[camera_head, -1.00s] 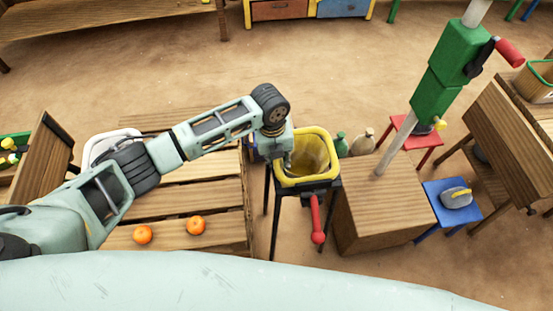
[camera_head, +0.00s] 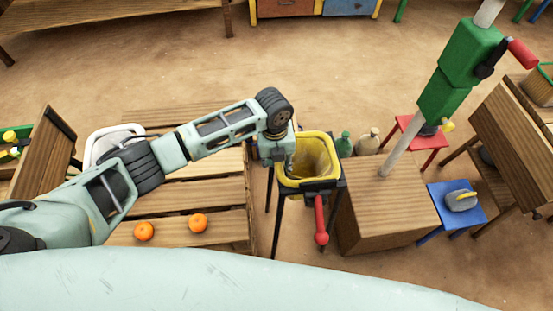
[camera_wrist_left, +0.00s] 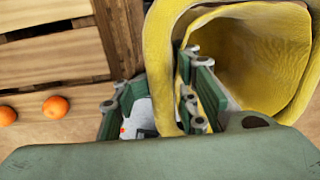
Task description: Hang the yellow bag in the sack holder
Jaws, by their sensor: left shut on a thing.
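The yellow bag (camera_head: 320,149) hangs mouth up at the dark frame of the sack holder (camera_head: 313,187), which has thin dark legs and a red-handled lever (camera_head: 320,220). In the left wrist view the bag (camera_wrist_left: 262,50) is wide open and its inside shows. My left gripper (camera_head: 284,165) is at the bag's left rim. In the left wrist view its green fingers (camera_wrist_left: 178,100) are shut on that rim, one finger on each side of the yellow wall. I cannot tell how the rim sits on the frame. My right gripper is not in view.
A slatted wooden pallet (camera_head: 215,188) with two oranges (camera_head: 171,228) lies left of the holder. A wooden block (camera_head: 383,205) with a pale pole and green boxes (camera_head: 460,70) stands right of it. Red and blue stools are farther right.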

